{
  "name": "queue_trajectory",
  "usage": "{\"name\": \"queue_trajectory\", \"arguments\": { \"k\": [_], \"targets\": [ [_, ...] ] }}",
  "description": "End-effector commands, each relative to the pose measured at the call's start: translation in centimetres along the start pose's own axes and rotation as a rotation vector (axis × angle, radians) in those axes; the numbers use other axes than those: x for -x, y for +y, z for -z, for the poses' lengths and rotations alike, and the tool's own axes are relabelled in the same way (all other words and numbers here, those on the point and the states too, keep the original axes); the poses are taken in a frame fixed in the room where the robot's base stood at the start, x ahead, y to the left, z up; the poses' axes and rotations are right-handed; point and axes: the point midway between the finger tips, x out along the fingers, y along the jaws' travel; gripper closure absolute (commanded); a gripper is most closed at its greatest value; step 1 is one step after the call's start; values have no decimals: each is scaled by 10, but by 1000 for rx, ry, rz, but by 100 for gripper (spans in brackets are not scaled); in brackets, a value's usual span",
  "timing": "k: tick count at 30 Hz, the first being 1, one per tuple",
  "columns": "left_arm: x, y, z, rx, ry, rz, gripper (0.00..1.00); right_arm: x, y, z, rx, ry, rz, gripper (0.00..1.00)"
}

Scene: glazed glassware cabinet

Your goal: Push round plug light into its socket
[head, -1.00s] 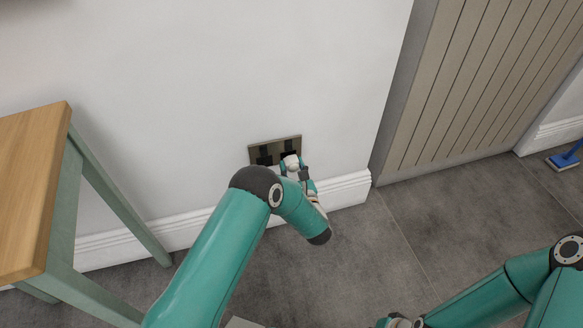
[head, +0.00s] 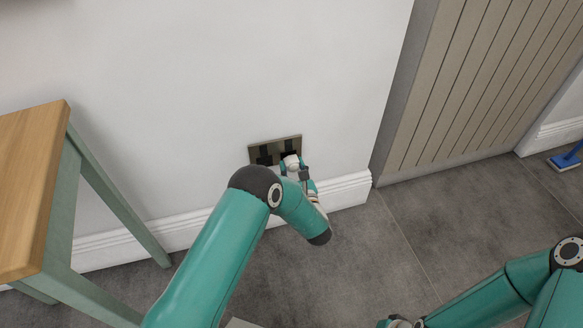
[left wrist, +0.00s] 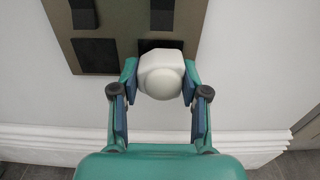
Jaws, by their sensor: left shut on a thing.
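The round plug light (left wrist: 161,75) is a white, rounded plug. My left gripper (left wrist: 160,92) is shut on it, with one finger on each side. In the head view the plug light (head: 291,161) shows as a small white shape at the lower right part of the socket plate (head: 258,153). The plate (left wrist: 66,20) is brownish metal with dark square inserts. The plug light is in front of the plate's lower edge, just below a dark insert (left wrist: 158,45). Whether it touches the plate cannot be told. Its back is hidden. My right gripper's fingertips are not visible.
A wooden-topped stool (head: 28,180) with green legs stands at the left. A ribbed grey-beige cabinet (head: 480,80) is at the right of the wall. A white skirting board (head: 345,194) runs below the plate. The grey tiled floor (head: 375,250) is clear in the middle.

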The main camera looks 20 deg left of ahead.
Motion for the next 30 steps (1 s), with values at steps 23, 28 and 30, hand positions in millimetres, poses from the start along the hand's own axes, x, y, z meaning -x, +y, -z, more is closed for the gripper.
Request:
{"name": "queue_trajectory", "arguments": {
  "k": [23,28,30],
  "targets": [
    [0,0,0,0,-1,0,86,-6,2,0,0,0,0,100],
    [0,0,0,0,-1,0,86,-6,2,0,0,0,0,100],
    [0,0,0,0,-1,0,86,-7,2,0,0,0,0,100]
  ]
}}
